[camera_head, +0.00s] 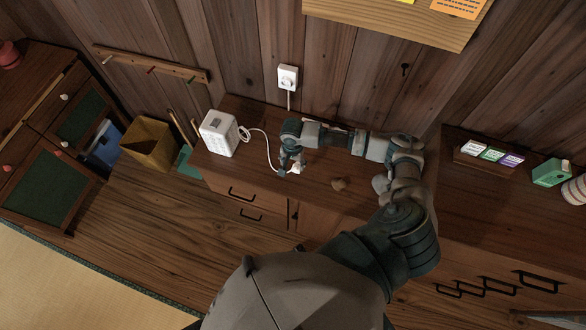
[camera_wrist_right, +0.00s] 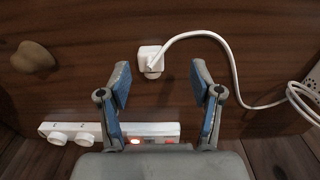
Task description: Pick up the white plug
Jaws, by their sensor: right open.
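The white plug (camera_head: 296,168) lies on the wooden cabinet top, partly hidden by my right gripper (camera_head: 289,165) in the head view. In the right wrist view, the plug (camera_wrist_right: 150,58) is fully visible, with its white cord curving off to the right. My right gripper (camera_wrist_right: 163,82) is open and empty. Its two blue-padded fingers point toward the plug, which lies beyond the fingertips and between their lines, nearer the left finger. I cannot tell the height of the fingers above the surface. My left gripper is not in view.
The cord runs to a white box (camera_head: 219,134) on the cabinet. A white power strip (camera_wrist_right: 110,132) with an orange light shows in the wrist view. A brown heart-shaped object (camera_head: 339,184) lies right of the plug. A wall outlet (camera_head: 288,77) is behind. The cabinet's front is clear.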

